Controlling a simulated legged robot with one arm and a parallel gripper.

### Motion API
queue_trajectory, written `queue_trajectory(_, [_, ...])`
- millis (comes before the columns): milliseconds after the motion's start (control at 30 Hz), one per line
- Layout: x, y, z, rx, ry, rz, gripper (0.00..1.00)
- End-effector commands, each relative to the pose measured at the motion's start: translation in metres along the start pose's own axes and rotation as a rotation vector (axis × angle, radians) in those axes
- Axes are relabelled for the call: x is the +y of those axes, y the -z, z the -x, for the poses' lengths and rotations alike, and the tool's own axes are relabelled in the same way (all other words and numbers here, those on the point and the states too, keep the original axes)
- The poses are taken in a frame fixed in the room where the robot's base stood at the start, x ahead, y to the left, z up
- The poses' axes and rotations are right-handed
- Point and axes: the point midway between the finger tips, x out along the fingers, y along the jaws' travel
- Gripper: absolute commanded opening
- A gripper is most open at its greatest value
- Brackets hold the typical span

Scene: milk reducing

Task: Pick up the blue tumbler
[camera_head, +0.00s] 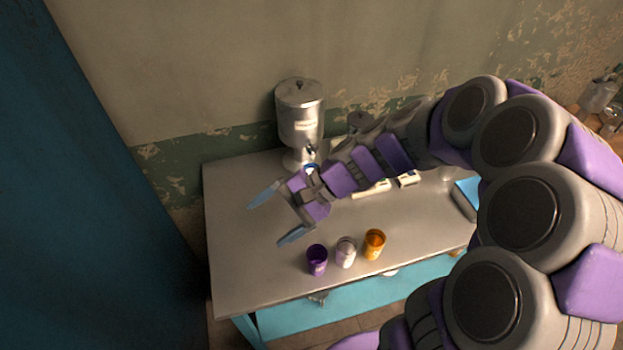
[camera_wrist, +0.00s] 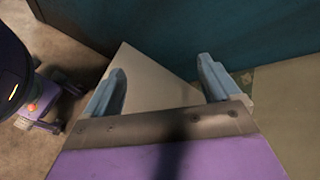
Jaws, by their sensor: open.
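A small round blue-rimmed thing (camera_head: 311,169), likely the blue tumbler, shows just below the metal dispenser in the head view. My gripper hides most of it. My gripper (camera_head: 265,222) is open and empty above the left part of the table, its two light blue fingers spread toward the left. In the wrist view my gripper (camera_wrist: 162,68) has only a bare table corner between its fingers. No tumbler shows in the wrist view.
A purple cup (camera_head: 317,260), a pale cup (camera_head: 345,252) and an orange cup (camera_head: 374,244) stand near the front edge of the table (camera_head: 235,270). A metal dispenser (camera_head: 300,120) stands at the back. The table's left end is clear, beside a dark blue panel (camera_head: 90,200).

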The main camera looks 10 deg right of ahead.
Motion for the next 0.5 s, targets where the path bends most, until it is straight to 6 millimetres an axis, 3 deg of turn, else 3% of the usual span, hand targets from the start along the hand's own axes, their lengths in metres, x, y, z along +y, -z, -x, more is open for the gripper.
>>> queue_trajectory(133, [-0.023,0.052,0.006,-0.007,0.183,-0.185,0.92])
queue_trajectory(267, [-0.031,0.103,0.015,-0.010,0.338,-0.362,0.92])
queue_trajectory(367, [-0.028,0.147,0.026,0.001,0.454,-0.506,0.92])
queue_trajectory(500, [-0.008,0.213,0.041,0.024,0.610,-0.719,0.92])
